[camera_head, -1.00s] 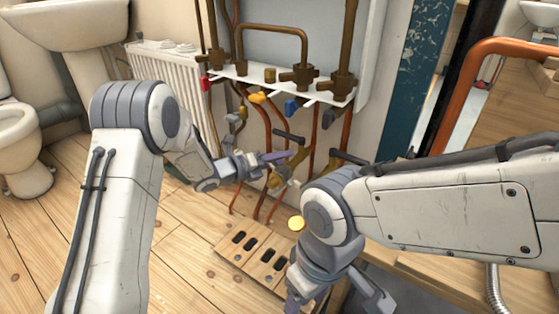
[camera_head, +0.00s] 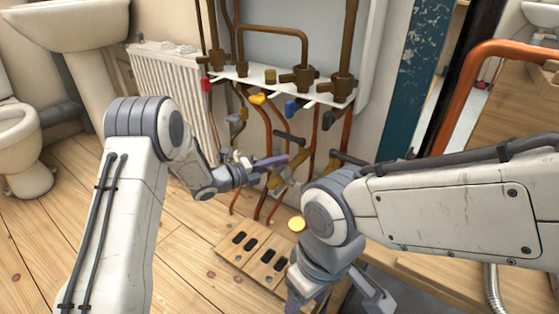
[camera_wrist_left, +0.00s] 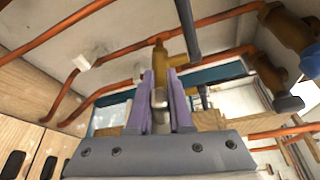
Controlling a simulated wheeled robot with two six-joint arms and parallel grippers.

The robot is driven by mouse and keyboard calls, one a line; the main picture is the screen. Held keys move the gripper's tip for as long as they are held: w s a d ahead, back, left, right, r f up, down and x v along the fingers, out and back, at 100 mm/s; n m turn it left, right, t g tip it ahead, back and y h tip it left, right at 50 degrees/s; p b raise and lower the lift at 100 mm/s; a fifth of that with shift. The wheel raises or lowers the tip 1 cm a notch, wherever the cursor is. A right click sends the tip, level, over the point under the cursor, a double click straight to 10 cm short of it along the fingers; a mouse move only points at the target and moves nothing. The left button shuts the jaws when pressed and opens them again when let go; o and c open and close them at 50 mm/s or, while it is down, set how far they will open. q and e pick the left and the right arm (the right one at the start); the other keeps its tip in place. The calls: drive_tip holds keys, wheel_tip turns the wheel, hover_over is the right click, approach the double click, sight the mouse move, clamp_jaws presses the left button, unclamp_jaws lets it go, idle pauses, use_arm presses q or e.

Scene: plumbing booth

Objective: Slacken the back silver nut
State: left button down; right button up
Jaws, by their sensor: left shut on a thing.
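My left gripper (camera_head: 275,161) reaches in from the left among the copper pipes below the white shelf. In the left wrist view, its two purple fingers (camera_wrist_left: 160,100) are shut on a small silver nut (camera_wrist_left: 160,117), which sits in line with a brass valve fitting (camera_wrist_left: 173,60). The same fitting shows beside the fingertips in the head view (camera_head: 283,178). The fingers hide most of the nut, and I cannot tell whether it is the back one.
A dark-handled lever (camera_head: 290,137) stands close above the left fingers, and another (camera_head: 347,158) is to the right. Vertical copper pipes (camera_head: 320,140) crowd the area.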

use_arm(q)
drive_tip(key=shift+s+d+f+n+t+h+p, duration=0.1)
drive_tip(key=shift+f+n+t+h, duration=0.4)
drive_tip(key=shift+n, duration=1.2)
drive_tip(key=shift+s+f+n+t+h+p, duration=0.15)
drive_tip(key=shift+f+n+t+h, duration=0.4)
drive_tip(key=shift+n, duration=1.15)
drive_tip(key=shift+w+d+f+n+t+h+p, duration=0.1)
drive_tip(key=shift+f+n+t+h, duration=0.4)
drive_tip(key=shift+n, duration=1.2)
drive_tip(key=shift+s+f+y, duration=0.1)
drive_tip(key=shift+f+y, duration=0.1)
drive_tip(key=shift+y, duration=0.15)
drive_tip(key=c, duration=0.8)
unclamp_jaws()
drive_tip(key=shift+r, duration=0.15)
